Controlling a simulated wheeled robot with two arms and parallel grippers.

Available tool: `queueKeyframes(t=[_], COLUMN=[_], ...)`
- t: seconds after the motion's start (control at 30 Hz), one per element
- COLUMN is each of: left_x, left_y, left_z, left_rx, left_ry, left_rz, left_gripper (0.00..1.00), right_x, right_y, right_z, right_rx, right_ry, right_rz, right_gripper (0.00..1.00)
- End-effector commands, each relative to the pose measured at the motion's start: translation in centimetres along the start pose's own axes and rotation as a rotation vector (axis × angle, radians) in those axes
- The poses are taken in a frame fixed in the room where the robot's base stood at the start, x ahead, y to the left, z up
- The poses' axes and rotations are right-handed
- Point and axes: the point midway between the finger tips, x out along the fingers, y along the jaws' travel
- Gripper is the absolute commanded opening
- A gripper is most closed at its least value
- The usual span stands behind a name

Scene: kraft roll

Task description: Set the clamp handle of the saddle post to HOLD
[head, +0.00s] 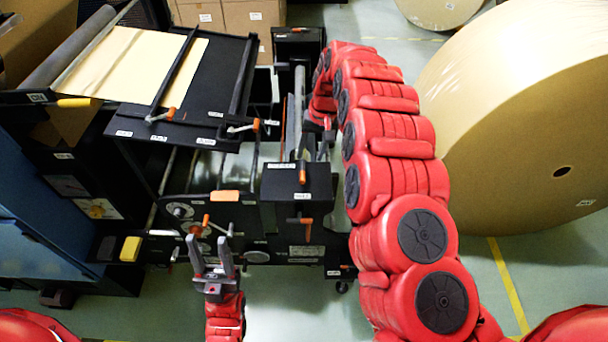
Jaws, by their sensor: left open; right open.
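A black post-like block (284,183) stands right of centre on the machine, with a small orange-tipped handle (302,174) on its top face between two white labels. The labels are too small to read, so I cannot tell which one says HOLD. My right gripper (318,145) is open above and just behind this block, its grey fingers pointing down; the red wrist partly hides the area. My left gripper (208,240) is open and empty, fingers upward, in front of the machine's lower panel, close to a small orange handle (206,221).
More orange-tipped handles (168,114) (254,125) sit on the black upper deck (160,128), which carries a kraft sheet (130,65). A huge kraft roll (530,120) stands at right. A blue cabinet (40,245) stands at left. Green floor (290,310) is clear in front.

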Motion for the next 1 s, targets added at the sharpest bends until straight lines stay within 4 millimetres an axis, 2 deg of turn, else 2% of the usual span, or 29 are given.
queueKeyframes(t=[0.03,0.17,0.23,0.4,0.6,1.0], left_x=[-1.2,-0.5,0.4,1.0,1.4,1.4], left_y=[0.1,0.0,0.0,-0.1,-0.1,-0.1], left_z=[0.2,0.1,-0.1,-0.2,-0.2,-0.2], left_rx=[0.0,0.0,0.0,0.0,0.0,0.0], left_ry=[0.0,0.0,0.0,0.0,0.0,0.0], left_rz=[0.0,0.0,0.0,0.0,0.0,0.0], left_gripper=[0.49,0.49,0.49,0.49,0.49,0.49], right_x=[1.7,4.4,5.1,7.5,9.1,9.5], right_y=[0.5,0.3,0.1,0.2,0.1,0.1], right_z=[0.1,0.1,0.0,-0.1,-0.1,-0.1], right_rx=[0.004,0.002,0.002,0.002,0.0,0.0], right_ry=[-0.003,-0.003,-0.001,0.002,0.002,0.004], right_rz=[0.003,0.003,0.004,0.005,0.003,0.001], right_gripper=[0.53,0.53,0.53,0.53,0.53,0.53])
